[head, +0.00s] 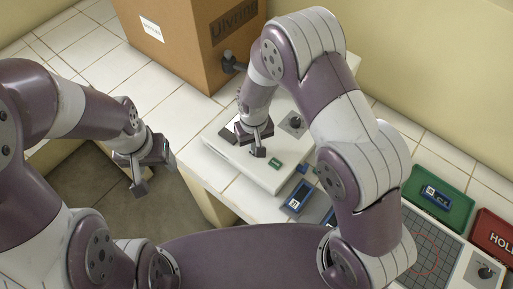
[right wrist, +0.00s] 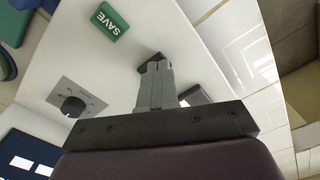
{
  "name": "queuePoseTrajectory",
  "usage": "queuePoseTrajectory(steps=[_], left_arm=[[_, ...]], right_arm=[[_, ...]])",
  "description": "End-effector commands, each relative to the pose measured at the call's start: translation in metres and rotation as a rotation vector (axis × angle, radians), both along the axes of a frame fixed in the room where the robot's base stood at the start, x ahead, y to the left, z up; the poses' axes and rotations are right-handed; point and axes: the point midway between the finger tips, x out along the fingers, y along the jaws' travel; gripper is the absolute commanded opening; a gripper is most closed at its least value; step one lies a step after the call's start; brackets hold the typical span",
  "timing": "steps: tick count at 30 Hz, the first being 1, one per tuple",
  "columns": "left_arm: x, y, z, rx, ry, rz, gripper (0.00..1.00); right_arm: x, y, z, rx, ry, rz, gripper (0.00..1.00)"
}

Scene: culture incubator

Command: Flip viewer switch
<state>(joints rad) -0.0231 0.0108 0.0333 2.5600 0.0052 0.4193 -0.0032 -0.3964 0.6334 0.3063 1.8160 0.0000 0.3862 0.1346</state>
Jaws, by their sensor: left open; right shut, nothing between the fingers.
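The viewer appears to be the white slab-shaped unit (head: 240,160) on the tiled counter. It carries a round dark knob (head: 295,122) and a green SAVE plate (head: 276,163); the right wrist view shows the knob (right wrist: 73,106) and the plate (right wrist: 110,22) too. My right gripper (head: 258,147) is shut and empty, pointing down over the unit. In the right wrist view its fingertips (right wrist: 155,68) are beside a small dark part, possibly the switch, mostly hidden behind them. I cannot tell whether they touch. My left gripper (head: 140,184) is open and empty, left of the counter.
A cardboard box (head: 175,45) stands behind the unit. A blue device (head: 298,197) lies in front of it. To the right are a green tray (head: 452,216) holding another blue device (head: 437,196), a red HOLD tray (head: 490,232) and a grid panel (head: 428,252).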

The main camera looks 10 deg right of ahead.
Motion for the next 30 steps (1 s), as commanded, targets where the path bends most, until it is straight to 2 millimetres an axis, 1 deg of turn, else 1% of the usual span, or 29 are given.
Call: queuePoseTrajectory(steps=[21,26,30], left_arm=[[0.0,0.0,-0.007,0.0,0.0,0.0,0.67],[0.0,0.0,-0.001,0.0,0.0,0.0,0.67],[0.0,0.0,0.012,0.0,0.0,0.0,0.67]], right_arm=[[0.0,0.0,-0.011,0.0,-0.001,0.0,0.0],[0.0,0.0,-0.004,0.0,0.0,0.0,0.0],[0.0,0.0,0.012,0.0,0.0,0.0,0.0]])
